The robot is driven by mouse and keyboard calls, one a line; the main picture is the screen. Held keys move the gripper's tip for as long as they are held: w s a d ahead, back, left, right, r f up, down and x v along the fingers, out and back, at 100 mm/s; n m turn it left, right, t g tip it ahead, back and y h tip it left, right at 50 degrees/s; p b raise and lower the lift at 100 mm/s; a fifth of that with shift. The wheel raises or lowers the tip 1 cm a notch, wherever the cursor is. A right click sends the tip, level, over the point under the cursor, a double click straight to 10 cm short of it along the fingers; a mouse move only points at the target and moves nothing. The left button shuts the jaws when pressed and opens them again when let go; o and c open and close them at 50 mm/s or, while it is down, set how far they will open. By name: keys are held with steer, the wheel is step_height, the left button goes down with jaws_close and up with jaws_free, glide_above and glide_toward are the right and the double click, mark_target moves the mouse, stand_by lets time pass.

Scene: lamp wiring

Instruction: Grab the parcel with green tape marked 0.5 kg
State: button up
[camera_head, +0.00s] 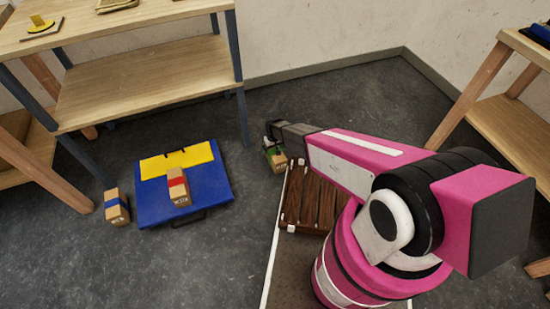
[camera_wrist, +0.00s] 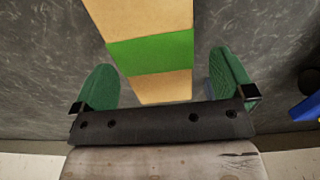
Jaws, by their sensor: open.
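The parcel with green tape (camera_head: 280,162) is a brown cardboard box on the floor, partly hidden by the end of my arm in the head view. In the wrist view the green-taped parcel (camera_wrist: 150,50) fills the upper middle, its green band across it. No weight mark is readable on it. My gripper (camera_wrist: 160,63) is open, with one green finger on each side of the parcel and a visible gap at both sides. In the head view my gripper (camera_head: 272,140) is right at the parcel.
A red-taped parcel (camera_head: 178,187) stands on a blue and yellow case (camera_head: 215,180). A blue-taped parcel (camera_head: 116,207) stands on the floor left of it. A wooden shelf (camera_head: 140,85) is behind; another (camera_head: 515,110) is at right. Dark wooden slats (camera_head: 312,195) lie below my arm.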

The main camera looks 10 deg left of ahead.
steer(key=f, duration=0.3)
steer(key=d+f, duration=0.1)
steer(key=shift+s+f, duration=0.25)
steer(key=shift+f, duration=0.15)
steer(key=shift+r, duration=0.1)
steer(key=c, duration=1.1)
steer(key=shift+c, duration=0.2)
steer(key=shift+r, duration=0.1)
